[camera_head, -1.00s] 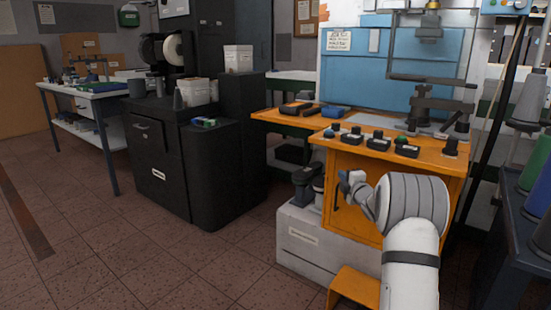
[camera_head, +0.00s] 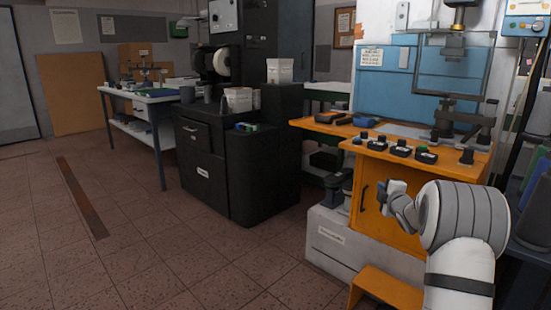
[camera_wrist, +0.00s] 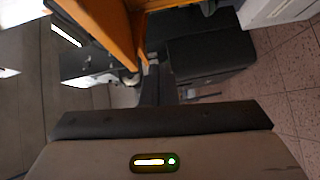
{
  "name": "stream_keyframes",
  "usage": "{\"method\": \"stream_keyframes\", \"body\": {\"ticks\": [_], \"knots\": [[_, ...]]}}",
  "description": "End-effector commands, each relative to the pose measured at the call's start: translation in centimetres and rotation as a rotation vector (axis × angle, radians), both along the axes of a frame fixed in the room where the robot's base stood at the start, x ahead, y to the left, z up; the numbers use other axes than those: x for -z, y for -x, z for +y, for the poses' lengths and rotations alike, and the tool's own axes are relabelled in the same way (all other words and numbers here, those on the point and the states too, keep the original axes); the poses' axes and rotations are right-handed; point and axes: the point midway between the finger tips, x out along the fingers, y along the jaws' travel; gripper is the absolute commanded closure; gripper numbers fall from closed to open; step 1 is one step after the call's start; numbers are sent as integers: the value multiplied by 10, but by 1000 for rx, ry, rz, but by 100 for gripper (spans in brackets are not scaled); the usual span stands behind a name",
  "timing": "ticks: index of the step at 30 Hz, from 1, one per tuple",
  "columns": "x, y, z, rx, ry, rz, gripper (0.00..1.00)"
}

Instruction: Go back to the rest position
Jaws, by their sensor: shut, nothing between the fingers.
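My arm reaches up from the lower right of the head view. My gripper (camera_head: 388,192) is a small grey shape in front of the orange cabinet of the press machine (camera_head: 405,190), below its top. In the wrist view my gripper (camera_wrist: 158,80) shows as dark fingers close together, with nothing between them. I cannot tell from the head view how far the gripper is from the cabinet.
A black cabinet (camera_head: 265,180) with boxes on it stands left of the machine. Farther left is a white-topped workbench (camera_head: 150,96). An orange step (camera_head: 385,290) sits low before the machine.

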Motion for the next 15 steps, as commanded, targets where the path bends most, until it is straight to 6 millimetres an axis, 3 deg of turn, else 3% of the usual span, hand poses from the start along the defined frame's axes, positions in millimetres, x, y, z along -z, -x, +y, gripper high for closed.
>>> {"method": "stream_keyframes", "body": {"ticks": [1,8,11,15], "knots": [[-18,4,5,13,-23,17,100],[-68,33,23,109,-160,122,100],[-97,56,35,168,-247,187,100],[-146,108,60,288,-418,313,100]]}}
